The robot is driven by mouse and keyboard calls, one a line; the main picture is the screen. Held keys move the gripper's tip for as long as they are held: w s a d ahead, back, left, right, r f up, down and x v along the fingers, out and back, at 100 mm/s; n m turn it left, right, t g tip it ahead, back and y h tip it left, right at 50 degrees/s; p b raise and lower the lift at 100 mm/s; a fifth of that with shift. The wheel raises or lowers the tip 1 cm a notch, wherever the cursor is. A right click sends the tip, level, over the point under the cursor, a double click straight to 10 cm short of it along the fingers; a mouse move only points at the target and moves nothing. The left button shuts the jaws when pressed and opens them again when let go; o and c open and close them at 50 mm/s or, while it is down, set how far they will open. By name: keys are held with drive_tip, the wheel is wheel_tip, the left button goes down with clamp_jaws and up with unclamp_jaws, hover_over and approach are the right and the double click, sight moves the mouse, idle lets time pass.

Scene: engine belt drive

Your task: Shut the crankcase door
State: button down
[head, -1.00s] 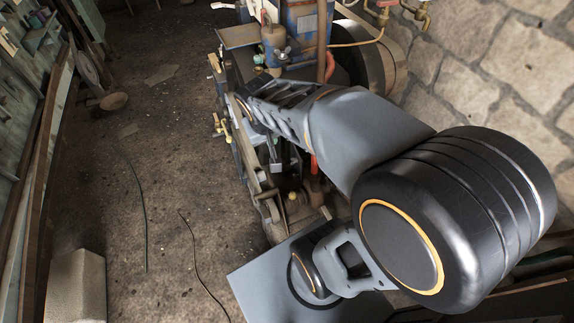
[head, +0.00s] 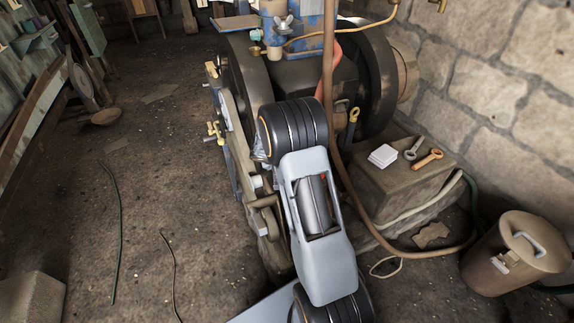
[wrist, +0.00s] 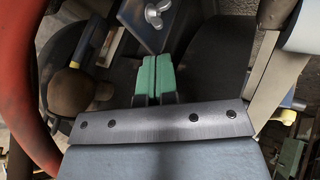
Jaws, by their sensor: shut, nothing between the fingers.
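The engine (head: 297,70) stands in the middle of the head view with a dark flywheel (head: 368,75) on its right. My arm covers much of its near side, and I cannot pick out the crankcase door with certainty. In the wrist view my gripper (wrist: 152,78) has its two green fingers together with nothing between them. A blue-grey plate with a wing nut (wrist: 156,12) lies just beyond the fingertips; I cannot tell whether it is the door. My gripper is hidden behind my arm in the head view.
A red hose (wrist: 40,110) curves close on the left in the wrist view. A lidded can (head: 514,255) stands at lower right. The floor left of the engine is mostly clear.

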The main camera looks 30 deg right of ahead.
drive_tip(key=w+d+f+b, duration=0.1)
drive_tip(key=d+f+b, duration=0.1)
drive_tip(key=d+f, duration=0.4)
drive_tip(key=shift+d+f, duration=0.15)
drive_tip(key=shift+d, duration=1)
drive_tip(key=shift+w, duration=0.15)
